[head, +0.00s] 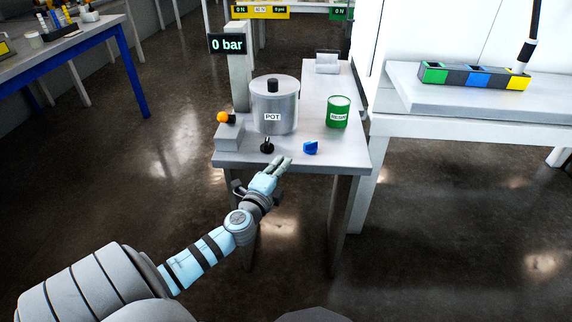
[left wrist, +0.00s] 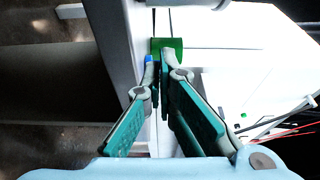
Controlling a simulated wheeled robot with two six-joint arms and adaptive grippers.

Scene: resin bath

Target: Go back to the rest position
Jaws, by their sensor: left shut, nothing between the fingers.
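My left gripper (head: 284,163) is at the front edge of the small grey table (head: 235,158) in the head view. Its fingers are shut and empty, and they also show in the left wrist view (left wrist: 160,65). A black knob (head: 267,147) is just beyond the fingertips to the left, and a blue valve handle (head: 311,148) is to their right. The grey pot (head: 275,107) labelled POT stands behind them with its lid on. A green can (head: 338,112) stands to the right of the pot. My right gripper is not in view.
An orange ball-shaped knob (head: 222,117) is on a grey block at the left. A white bench with coloured bins (head: 475,79) is at the right. Open floor (head: 100,190) lies to the left.

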